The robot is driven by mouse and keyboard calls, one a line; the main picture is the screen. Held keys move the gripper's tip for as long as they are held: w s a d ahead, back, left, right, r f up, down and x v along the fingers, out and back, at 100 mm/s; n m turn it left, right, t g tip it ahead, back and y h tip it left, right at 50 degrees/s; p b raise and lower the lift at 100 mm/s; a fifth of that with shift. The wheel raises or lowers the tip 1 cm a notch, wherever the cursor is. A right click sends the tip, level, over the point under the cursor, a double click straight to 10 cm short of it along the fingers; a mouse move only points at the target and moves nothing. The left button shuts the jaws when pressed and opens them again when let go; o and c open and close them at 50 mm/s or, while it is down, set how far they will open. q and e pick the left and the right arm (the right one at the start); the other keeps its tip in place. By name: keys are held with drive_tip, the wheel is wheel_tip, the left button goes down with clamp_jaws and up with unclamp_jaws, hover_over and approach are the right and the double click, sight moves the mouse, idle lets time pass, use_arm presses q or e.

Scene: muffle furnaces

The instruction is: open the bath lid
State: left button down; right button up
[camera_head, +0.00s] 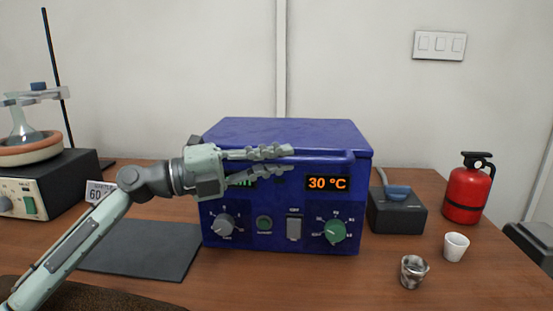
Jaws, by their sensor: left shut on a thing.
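The bath (283,245) is a blue box in the middle of the table, with an orange "30 °C" display, knobs and a switch on its front. Its blue lid (285,130) lies flat on top and looks closed. My left gripper (288,160) reaches in from the left across the bath's upper front. It is shut on the front edge of the lid, one finger above and one below. The gripper hides part of that edge and part of the left display. My right gripper is not in view.
A dark grey mat (145,250) lies left of the bath. A heater with a flask (22,125) and stand is at the far left. Right of the bath are a black box with a blue dish (397,192), a white cup (455,247), a patterned cup (413,272) and a red extinguisher (465,192).

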use_arm(q)
drive_tip(key=shift+r, duration=0.1)
idle(0.3)
drive_tip(key=shift+r, duration=0.2)
drive_tip(key=r+b, duration=0.1)
drive_tip(key=r, duration=0.1)
drive_tip(key=r+b, duration=0.1)
drive_tip(key=r, duration=0.1)
drive_tip(key=shift+w, duration=0.2)
use_arm(e)
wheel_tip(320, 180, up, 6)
drive_tip(key=b, duration=0.1)
use_arm(q)
drive_tip(key=w+r+n+p, duration=0.1)
drive_tip(key=w+r+p, duration=0.2)
drive_tip(key=r, duration=1)
drive_tip(key=shift+w+r, duration=0.2)
drive_tip(key=shift+w, duration=1.1)
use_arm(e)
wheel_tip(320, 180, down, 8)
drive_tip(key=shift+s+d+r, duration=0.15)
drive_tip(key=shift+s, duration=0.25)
